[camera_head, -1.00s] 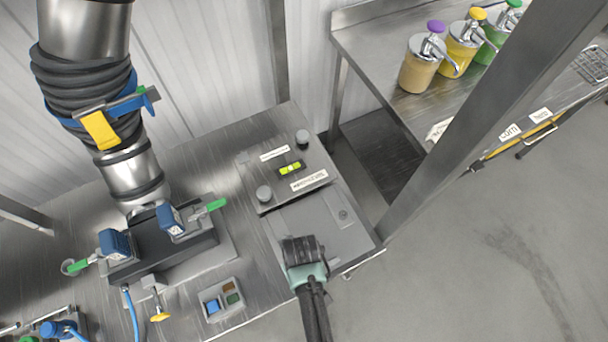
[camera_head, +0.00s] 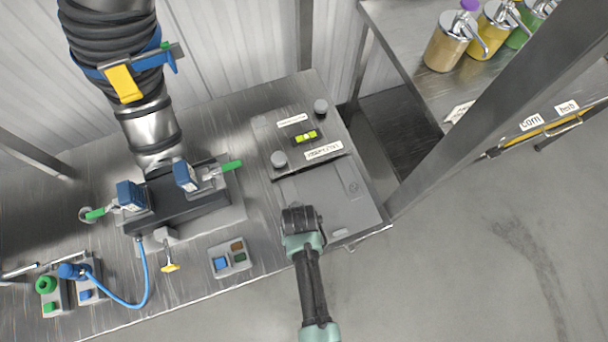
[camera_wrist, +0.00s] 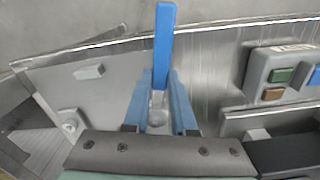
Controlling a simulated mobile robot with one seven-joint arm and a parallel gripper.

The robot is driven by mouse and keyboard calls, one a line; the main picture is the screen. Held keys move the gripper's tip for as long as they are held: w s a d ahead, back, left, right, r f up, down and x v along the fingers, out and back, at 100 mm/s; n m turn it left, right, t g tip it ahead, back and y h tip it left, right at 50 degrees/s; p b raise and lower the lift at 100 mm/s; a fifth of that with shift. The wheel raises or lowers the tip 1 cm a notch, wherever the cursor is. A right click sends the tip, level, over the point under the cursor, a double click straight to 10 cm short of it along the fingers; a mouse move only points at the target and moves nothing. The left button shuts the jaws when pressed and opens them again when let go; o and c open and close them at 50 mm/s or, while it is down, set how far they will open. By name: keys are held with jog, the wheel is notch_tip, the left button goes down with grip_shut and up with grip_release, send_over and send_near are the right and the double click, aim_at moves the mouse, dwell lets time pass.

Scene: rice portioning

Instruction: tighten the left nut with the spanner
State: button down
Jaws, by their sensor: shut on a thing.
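My gripper (camera_head: 302,222) is over the grey lower panel (camera_head: 350,200) at the right end of the steel bench. In the wrist view, its two blue fingers (camera_wrist: 161,112) are shut on a blue bar, which I take for the spanner (camera_wrist: 165,45). The bar sticks out past the fingertips; its working end is not clear. In the head view my gripper hides it. Two round grey knobs, possibly the nuts, stand on the dark plate: the left knob (camera_head: 279,159) and the right knob (camera_head: 320,106). My gripper is below and apart from the left knob.
A yellow-green level (camera_head: 306,136) lies between the knobs. A button box (camera_head: 230,258) is left of my gripper; it also shows in the wrist view (camera_wrist: 270,75). A filling machine (camera_head: 185,205) stands farther left. A steel post (camera_head: 480,120) rises at right.

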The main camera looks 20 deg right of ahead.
jog(key=shift+w+a+m, duration=0.1)
jog(key=shift+a+m, duration=0.4)
jog(key=shift+a, duration=0.1)
jog(key=shift+w+a+m, duration=0.25)
jog(key=shift+a+m, duration=0.4)
jog(key=shift+m, duration=0.25)
jog(key=shift+w+a+m+p, duration=0.35)
jog(key=shift+a+m, duration=0.3)
jog(key=shift+m, duration=0.25)
jog(key=shift+w, duration=0.1)
jog(key=shift+w+a+m, duration=0.4)
jog(key=shift+a+m, duration=0.15)
jog(key=shift+m, duration=0.35)
